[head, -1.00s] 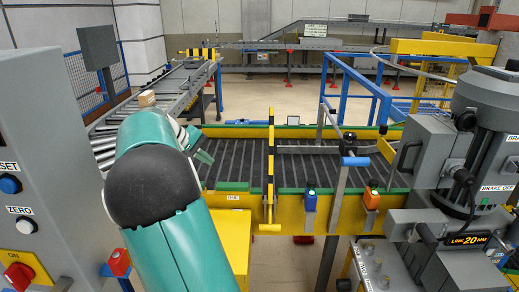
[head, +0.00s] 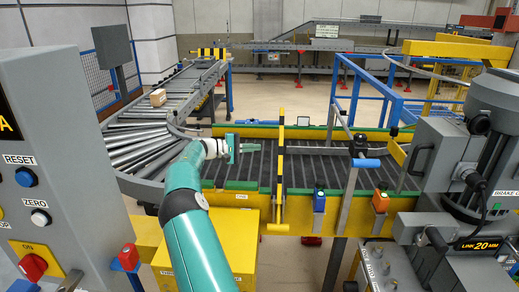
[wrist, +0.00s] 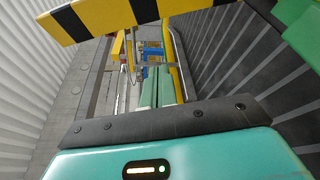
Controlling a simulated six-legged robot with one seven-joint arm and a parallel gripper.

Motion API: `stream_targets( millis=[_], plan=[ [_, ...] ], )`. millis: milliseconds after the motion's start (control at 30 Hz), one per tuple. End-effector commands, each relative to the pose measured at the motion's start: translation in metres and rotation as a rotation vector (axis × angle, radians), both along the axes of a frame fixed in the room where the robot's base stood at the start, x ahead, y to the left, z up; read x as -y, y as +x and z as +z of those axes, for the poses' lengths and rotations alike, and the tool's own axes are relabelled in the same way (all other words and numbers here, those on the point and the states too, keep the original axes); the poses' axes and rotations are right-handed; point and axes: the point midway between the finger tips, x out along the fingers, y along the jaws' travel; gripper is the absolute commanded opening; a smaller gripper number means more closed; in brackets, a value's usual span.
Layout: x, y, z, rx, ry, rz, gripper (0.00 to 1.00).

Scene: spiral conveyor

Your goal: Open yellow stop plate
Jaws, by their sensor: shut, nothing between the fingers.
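The yellow stop plate (head: 280,160) with black stripes stands upright across the slatted conveyor (head: 336,168) in the head view, with a yellow handle end (head: 277,227) at its front lower edge. A yellow and black striped bar, apparently the same plate, crosses the top of the wrist view (wrist: 120,15). My gripper (head: 236,148) is over the conveyor, a little left of the plate and apart from it. Its green fingers (wrist: 156,88) are shut together and empty.
A cardboard box (head: 158,97) lies on the curved roller conveyor (head: 150,125) at left. A blue button box (head: 319,199) and an orange one (head: 380,198) sit on the front rail. A blue-handled lever (head: 366,163) stands right of the plate. Grey machinery (head: 440,170) fills the right.

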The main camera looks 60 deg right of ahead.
Motion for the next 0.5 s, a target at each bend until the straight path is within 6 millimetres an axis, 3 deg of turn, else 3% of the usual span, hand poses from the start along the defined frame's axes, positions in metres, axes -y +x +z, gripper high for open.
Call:
stream_targets(
  millis=[433,500],
  plan=[
    [0.061,-0.062,-0.01,0.001,0.001,-0.002,0.0],
    [0.053,-0.062,-0.005,0.002,0.002,0.002,0.0]
  ],
)
